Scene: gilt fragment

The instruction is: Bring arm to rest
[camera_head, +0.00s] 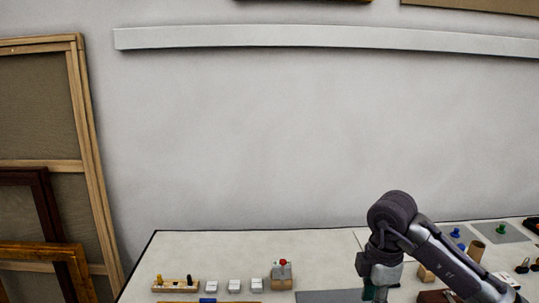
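My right arm (440,255) comes in from the lower right, bends at a dark elbow-like joint and points down over the table. My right gripper (379,290) is at the bottom edge of the head view, above the table's front part. Its fingertips are small and cut off by the frame, so I cannot tell whether it is open or holds something. A dark green patch shows at it. My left arm and gripper are not in view.
The pale table (220,250) bears a wooden rack (175,286), several small white boxes, a block with a red top (282,275), and a grey mat (325,296). Right of my arm are a cardboard tube (476,251), blue pieces and a green piece (500,229). Frames (85,150) lean at left.

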